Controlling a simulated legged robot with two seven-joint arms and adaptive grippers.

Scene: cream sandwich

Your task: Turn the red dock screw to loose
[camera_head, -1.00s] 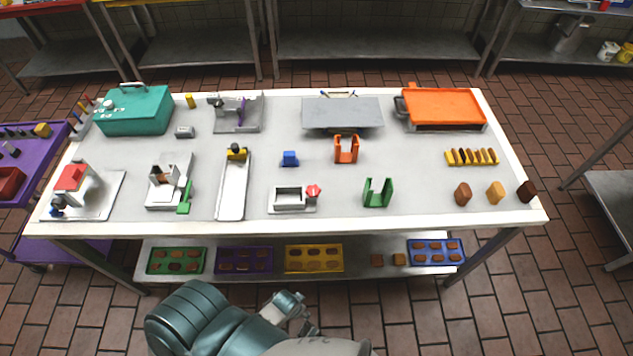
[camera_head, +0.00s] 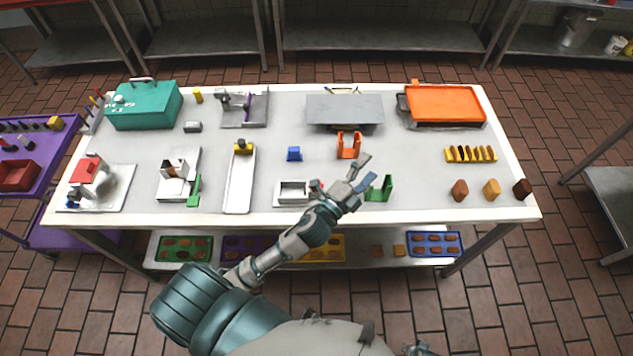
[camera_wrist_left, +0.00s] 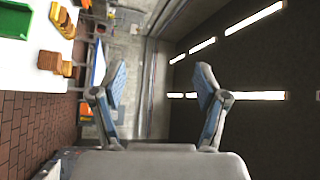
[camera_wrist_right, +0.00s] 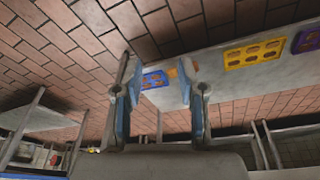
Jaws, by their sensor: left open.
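The red dock screw (camera_head: 316,185) sits at the right end of the small grey dock (camera_head: 281,200) near the table's front edge. In the head view my left forearm and wrist hide most of the screw. My left gripper (camera_head: 364,171) is open and empty, above the table to the right of the screw, near the green bracket. The left wrist view shows its fingers (camera_wrist_left: 160,85) spread with nothing between them. My right gripper (camera_wrist_right: 160,75) is open and empty in the right wrist view; only a bit of that arm shows at the head view's bottom edge.
A green bracket (camera_head: 380,188) stands right of the dock, with an orange bracket (camera_head: 349,146) and a blue block (camera_head: 294,154) behind. A long white tray (camera_head: 239,185) lies left of the dock. The lower shelf (camera_head: 362,250) holds coloured trays.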

